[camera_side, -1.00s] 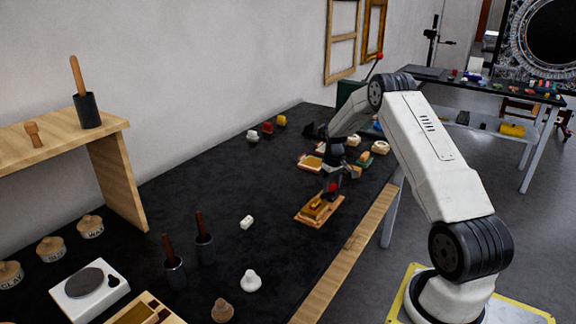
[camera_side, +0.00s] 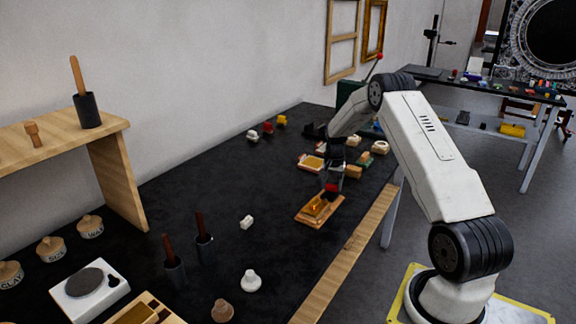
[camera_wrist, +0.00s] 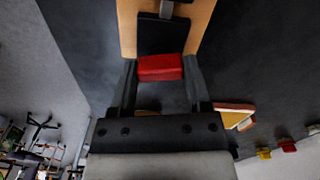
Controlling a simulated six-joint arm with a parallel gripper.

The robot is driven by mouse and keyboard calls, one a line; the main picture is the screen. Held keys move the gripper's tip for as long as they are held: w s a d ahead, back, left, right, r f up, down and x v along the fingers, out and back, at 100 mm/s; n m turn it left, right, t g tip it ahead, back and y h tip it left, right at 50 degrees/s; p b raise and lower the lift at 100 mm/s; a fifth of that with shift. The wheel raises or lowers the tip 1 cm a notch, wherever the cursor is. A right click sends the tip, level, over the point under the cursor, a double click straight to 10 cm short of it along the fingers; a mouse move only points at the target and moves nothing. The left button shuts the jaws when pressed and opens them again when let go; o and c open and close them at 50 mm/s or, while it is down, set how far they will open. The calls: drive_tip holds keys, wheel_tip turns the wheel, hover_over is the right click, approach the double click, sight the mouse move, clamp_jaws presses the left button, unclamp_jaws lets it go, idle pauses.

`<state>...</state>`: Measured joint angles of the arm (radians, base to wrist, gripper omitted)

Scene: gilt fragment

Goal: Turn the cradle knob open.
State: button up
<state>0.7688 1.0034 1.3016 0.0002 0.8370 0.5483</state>
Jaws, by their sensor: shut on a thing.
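There the knob lies crosswise to the length of the cradle board (camera_wrist: 126,28), beside a dark pad (camera_wrist: 163,36). The fingers partly hide the knob in the side view.
A small white block (camera_side: 246,222) and two dark pots with brown handles (camera_side: 204,250) stand to the left. The bench top between them and the cradle is clear.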

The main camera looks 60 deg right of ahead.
sight(331, 184)
drive_tip(key=shift+m, duration=1.3)
drive_tip(key=o, duration=1.3)
drive_tip(key=shift+r, duration=0.1)
drive_tip(key=shift+r, duration=3.85)
drive_tip(key=shift+a, duration=0.1)
